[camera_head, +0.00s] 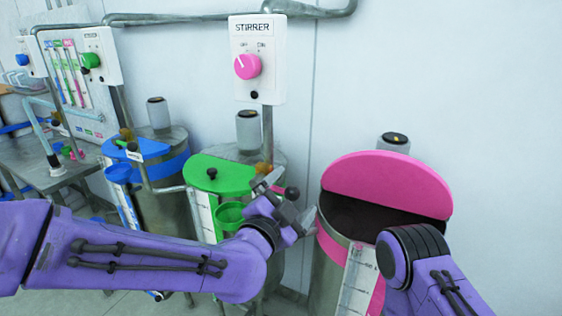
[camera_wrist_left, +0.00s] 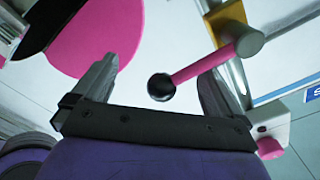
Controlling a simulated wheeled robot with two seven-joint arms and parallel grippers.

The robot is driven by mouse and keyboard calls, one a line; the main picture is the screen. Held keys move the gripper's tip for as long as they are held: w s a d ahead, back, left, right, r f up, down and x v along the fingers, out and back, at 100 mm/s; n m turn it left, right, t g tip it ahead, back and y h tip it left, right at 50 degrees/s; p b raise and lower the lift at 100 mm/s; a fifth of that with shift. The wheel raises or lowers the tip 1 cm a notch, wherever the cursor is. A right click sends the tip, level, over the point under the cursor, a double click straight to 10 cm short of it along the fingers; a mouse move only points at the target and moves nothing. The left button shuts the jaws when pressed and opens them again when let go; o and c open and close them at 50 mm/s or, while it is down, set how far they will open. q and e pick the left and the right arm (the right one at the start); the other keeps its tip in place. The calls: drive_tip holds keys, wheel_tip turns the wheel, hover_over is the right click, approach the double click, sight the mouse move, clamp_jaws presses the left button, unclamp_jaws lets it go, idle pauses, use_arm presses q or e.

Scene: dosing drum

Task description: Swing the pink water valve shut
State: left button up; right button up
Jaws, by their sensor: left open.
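The pink water valve's lever (camera_wrist_left: 200,64) shows in the left wrist view as a pink bar with a black ball knob (camera_wrist_left: 161,87). It joins a grey and brass-yellow valve body (camera_wrist_left: 232,35) at upper right. My left gripper (camera_wrist_left: 157,92) is open, with one finger on each side of the knob and clear gaps between. In the head view my left gripper (camera_head: 288,201) is beside the pink drum (camera_head: 327,262), near a black ball; the pink lever is mostly hidden there. My right arm shows at lower right, but its gripper is out of view.
The pink drum's lid (camera_head: 388,183) is partly open over a dark inside. A green-lidded drum (camera_head: 222,176) and a blue-banded drum (camera_head: 165,180) stand to the left. A stirrer box (camera_head: 257,60) with a pink knob hangs on the wall above.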

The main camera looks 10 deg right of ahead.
use_arm(q)
drive_tip(key=shift+s+a, duration=0.2)
drive_tip(key=v, duration=0.8)
drive_tip(key=shift+s, duration=0.2)
drive_tip(key=shift+a, duration=0.1)
